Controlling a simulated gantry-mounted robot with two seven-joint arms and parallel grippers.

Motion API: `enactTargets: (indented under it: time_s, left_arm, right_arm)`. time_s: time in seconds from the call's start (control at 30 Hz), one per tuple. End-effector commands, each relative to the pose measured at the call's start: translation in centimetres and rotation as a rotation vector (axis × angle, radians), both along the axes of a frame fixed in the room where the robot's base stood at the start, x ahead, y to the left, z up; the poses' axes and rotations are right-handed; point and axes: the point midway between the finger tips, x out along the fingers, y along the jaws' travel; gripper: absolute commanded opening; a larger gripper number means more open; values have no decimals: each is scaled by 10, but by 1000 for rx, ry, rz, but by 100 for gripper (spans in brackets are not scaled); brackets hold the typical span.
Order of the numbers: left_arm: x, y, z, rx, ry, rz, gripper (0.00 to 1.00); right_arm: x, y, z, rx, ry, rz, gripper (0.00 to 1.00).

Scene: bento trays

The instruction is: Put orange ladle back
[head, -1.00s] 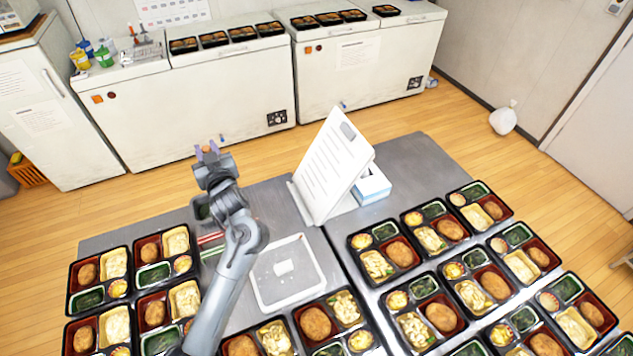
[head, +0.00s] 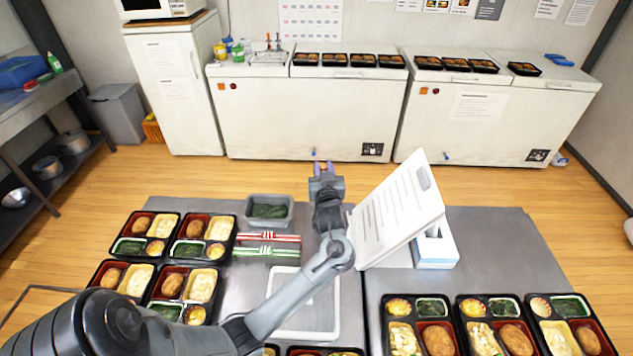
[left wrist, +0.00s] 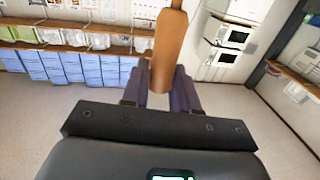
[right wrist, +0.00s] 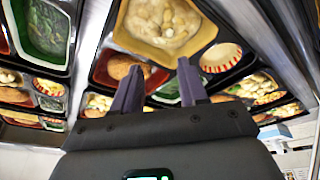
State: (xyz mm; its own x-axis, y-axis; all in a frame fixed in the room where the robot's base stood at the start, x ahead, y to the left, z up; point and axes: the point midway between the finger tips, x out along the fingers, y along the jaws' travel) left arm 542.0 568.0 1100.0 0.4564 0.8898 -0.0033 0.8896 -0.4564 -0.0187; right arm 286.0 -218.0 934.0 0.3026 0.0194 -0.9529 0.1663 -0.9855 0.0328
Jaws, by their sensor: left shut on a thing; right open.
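The orange ladle shows in the left wrist view as a plain orange-brown handle (left wrist: 168,50). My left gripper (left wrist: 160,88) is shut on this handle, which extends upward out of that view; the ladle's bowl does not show. In the head view my left gripper (head: 322,168) is over the far edge of the table, left of the white document stand, and the ladle cannot be made out there. My right gripper (right wrist: 157,78) is open and empty in the right wrist view, with bento trays (right wrist: 165,50) beyond its fingers.
A grey container of greens (head: 268,210) and red and green chopsticks-like strips (head: 266,245) lie left of my left arm. The document stand (head: 400,208) is close on its right. A small rack with orange and red handles (head: 267,45) stands on the left freezer (head: 290,110).

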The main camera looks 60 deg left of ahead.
Motion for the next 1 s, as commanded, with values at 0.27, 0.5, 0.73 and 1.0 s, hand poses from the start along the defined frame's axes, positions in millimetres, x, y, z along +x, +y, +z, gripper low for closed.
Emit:
enactTargets:
  time_s: [0.27, 0.5, 0.73, 1.0]
  left_arm:
    - [6, 47, -29, 2, 1, 0, 0]
    - [7, 59, -36, 0, -1, -1, 0]
    - [7, 58, -58, 0, 4, -1, 0]
    - [7, 58, -75, 0, -2, -1, 0]
  right_arm:
    - [1, -1, -5, -3, -4, 1, 43]
    - [1, -1, -6, -3, -4, 1, 43]
    - [2, -1, -8, -2, -4, 0, 43]
    - [2, 0, -10, 0, -4, -1, 43]
